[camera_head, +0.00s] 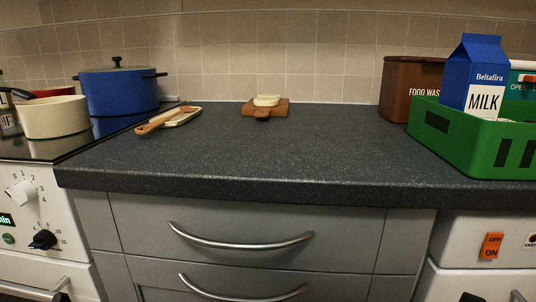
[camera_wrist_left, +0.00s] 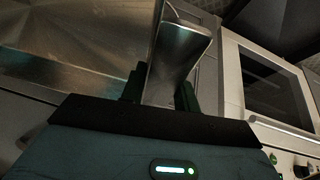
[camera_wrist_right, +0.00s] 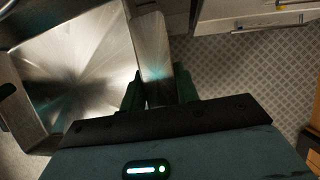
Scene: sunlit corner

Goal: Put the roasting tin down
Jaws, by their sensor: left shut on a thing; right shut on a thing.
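The roasting tin is shiny bare metal. Its broad inside fills the upper left of the left wrist view (camera_wrist_left: 75,45) and the left of the right wrist view (camera_wrist_right: 75,75). My left gripper (camera_wrist_left: 160,90) is shut on the tin's upright end piece. My right gripper (camera_wrist_right: 158,88) is shut on a similar piece at the other end. The tin looks empty where it shows. Patterned floor lies beneath it in the right wrist view, so it is held in the air. The head view shows neither the tin nor clearly my grippers.
The dark worktop (camera_head: 240,150) has a wide clear middle. A wooden spoon on a rest (camera_head: 170,119) lies left, by the hob with a blue pot (camera_head: 118,92) and cream pan (camera_head: 55,117). A board with a pale block (camera_head: 265,108) sits behind. A green crate (camera_head: 455,138) holding milk stands right.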

